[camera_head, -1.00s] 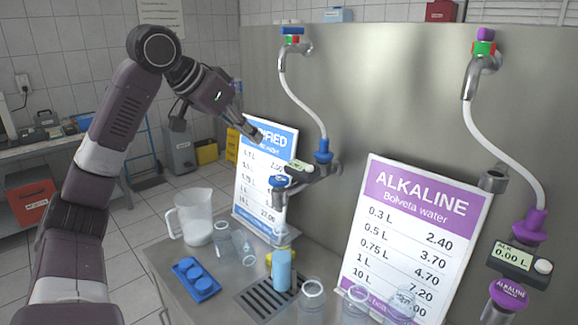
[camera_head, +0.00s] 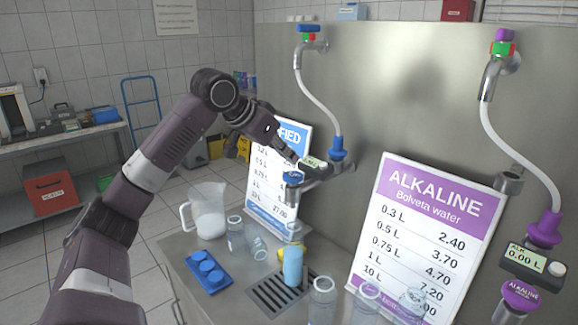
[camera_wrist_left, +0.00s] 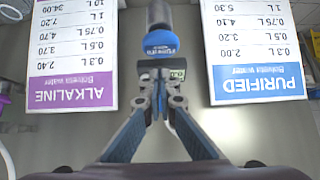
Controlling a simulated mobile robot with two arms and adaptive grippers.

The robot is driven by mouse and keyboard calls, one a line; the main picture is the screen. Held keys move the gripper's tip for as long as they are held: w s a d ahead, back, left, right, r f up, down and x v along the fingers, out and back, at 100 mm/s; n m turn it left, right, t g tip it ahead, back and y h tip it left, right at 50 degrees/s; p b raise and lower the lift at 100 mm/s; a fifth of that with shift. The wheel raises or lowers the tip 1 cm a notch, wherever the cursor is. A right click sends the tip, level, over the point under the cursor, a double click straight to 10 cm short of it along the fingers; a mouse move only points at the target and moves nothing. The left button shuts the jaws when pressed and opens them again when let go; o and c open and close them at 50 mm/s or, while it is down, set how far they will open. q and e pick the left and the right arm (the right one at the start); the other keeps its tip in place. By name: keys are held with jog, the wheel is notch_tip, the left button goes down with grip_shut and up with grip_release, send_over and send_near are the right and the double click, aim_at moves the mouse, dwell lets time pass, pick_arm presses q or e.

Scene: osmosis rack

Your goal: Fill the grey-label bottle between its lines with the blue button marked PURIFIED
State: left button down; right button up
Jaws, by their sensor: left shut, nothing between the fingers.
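My left gripper (camera_head: 296,163) is shut and empty, at the meter of the PURIFIED dispenser. In the left wrist view, upside down, its closed fingertips (camera_wrist_left: 160,88) overlap the small meter display (camera_wrist_left: 178,74); I cannot tell whether they touch it. Beyond them is a blue cap marked PURIFIED (camera_wrist_left: 164,42). In the head view the blue nozzle part (camera_head: 293,178) hangs over the counter. A light-blue cylindrical container (camera_head: 292,265) stands upright below it on the drain grate. I cannot make out a grey label or fill lines on any bottle. My right gripper is not in view.
A white-filled jug (camera_head: 208,212), a blue tray (camera_head: 208,272) and several clear bottles (camera_head: 322,300) are on the counter. The PURIFIED price board (camera_head: 262,200) stands behind the arm's tip. The ALKALINE board (camera_head: 425,235) and its dispenser (camera_head: 533,258) are at right.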

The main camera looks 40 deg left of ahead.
aim_at(290, 177)
pick_arm(q)
notch_tip(290, 177, down, 2)
jog(key=shift+s, duration=0.15)
jog(key=shift+f, duration=0.4)
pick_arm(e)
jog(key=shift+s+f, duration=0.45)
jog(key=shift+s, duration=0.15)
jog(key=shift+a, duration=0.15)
pick_arm(q)
notch_tip(290, 177, down, 2)
jog(key=shift+f+b, duration=0.1)
jog(key=shift+b, duration=0.8)
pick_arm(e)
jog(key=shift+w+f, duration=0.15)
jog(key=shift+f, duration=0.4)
pick_arm(q)
jog(key=shift+s, duration=0.1)
jog(key=shift+d+f, duration=0.1)
jog(key=shift+f, duration=0.05)
dwell(0.4)
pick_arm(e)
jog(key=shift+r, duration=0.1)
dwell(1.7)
